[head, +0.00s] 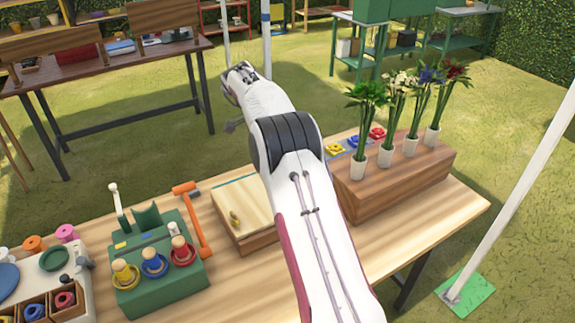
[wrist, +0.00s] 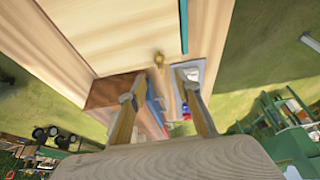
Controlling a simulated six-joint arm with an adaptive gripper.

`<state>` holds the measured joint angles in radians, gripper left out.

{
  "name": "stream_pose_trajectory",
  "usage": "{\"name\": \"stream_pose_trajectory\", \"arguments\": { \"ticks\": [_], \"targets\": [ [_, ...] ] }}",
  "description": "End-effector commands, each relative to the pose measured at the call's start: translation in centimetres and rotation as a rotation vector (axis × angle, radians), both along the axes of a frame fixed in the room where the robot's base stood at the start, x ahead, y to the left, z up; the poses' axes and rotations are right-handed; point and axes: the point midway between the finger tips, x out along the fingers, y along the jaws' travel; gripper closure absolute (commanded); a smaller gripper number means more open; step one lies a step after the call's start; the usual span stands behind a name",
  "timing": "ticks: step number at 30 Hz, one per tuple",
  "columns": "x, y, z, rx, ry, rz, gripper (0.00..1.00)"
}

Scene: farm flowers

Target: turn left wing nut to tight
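A small yellow wing nut (head: 235,218) sits near the left front edge of a low wooden press with a pale top board (head: 245,200). In the head view my arm covers the press's right side, so no second wing nut shows there. The wrist view shows the pale board (wrist: 110,35) and one brass-coloured nut (wrist: 158,58) by its edge; I cannot tell which nut it is. My gripper (wrist: 161,103) is open, with its two fingers apart and nothing between them. The nut lies beyond the fingertips, not touched. In the head view the fingers are not clear.
Right of my arm, a wooden block (head: 400,185) holds several flower vases.

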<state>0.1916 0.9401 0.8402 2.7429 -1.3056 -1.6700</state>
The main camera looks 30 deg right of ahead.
Motion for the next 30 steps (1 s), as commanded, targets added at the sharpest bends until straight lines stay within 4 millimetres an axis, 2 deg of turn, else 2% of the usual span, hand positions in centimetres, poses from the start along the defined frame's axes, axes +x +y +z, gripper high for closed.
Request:
{"name": "stream_pose_trajectory", "arguments": {
  "ticks": [8,14,30],
  "targets": [
    [0.0,-0.1,-0.2,-0.001,-0.001,-0.002,0.68],
    [0.0,-0.5,-1.1,-0.001,-0.001,-0.002,0.68],
    [0.0,-2.7,-6.5,-0.001,-0.001,-0.002,0.68]
  ]
}}
